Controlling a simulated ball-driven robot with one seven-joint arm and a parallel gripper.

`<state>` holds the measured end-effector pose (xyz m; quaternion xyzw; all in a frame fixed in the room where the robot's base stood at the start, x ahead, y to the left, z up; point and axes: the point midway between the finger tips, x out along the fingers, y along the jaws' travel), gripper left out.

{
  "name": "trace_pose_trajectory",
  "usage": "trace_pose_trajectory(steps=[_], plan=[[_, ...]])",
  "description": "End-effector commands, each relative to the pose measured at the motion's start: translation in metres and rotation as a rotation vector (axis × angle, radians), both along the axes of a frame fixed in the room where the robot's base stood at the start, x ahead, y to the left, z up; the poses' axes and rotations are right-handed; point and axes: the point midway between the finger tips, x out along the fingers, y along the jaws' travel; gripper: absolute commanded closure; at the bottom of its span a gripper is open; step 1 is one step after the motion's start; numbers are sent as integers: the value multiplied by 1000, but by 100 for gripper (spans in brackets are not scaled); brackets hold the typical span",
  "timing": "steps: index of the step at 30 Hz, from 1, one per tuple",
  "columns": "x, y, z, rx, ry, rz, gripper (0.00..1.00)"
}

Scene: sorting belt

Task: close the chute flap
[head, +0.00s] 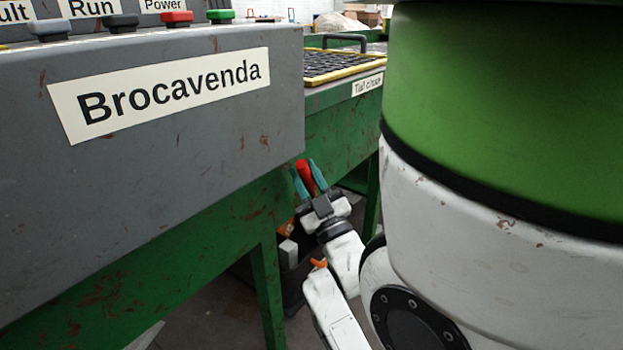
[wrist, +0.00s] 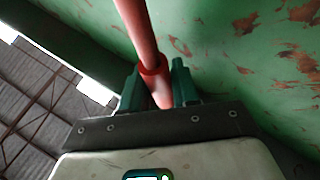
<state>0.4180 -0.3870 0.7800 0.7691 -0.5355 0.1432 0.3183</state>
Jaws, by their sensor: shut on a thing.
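In the wrist view, the red handle (wrist: 140,30) runs up from between the fingers (wrist: 160,88), with a red collar close to the fingertips. Its upper end leaves the picture. A label (head: 367,84), seemingly "Tail chute", is on the bench to the upper right. I cannot make out the chute flap itself or whether it is open; how the handle joins it is hidden.
A grey panel (head: 200,150) marked "Brocavenda" fills the left, with coloured buttons on top. A yellow-edged black grid (head: 340,65) lies on the bench behind it. A dark bin (head: 295,290) with boxes stands under the bench near my arm. A green leg (head: 267,290) stands left of it.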

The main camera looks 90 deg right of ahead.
Motion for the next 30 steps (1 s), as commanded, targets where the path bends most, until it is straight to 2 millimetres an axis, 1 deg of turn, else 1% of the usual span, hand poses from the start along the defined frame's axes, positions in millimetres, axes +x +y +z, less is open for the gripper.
trace_pose_trajectory(steps=[1,17,18,24,30], plan=[[1,1,-3,-6,7,0,100],[4,4,-3,-26,27,0,100],[4,4,-3,-26,27,0,69],[3,4,-3,-26,26,0,50],[3,3,-2,-26,24,-1,49]])
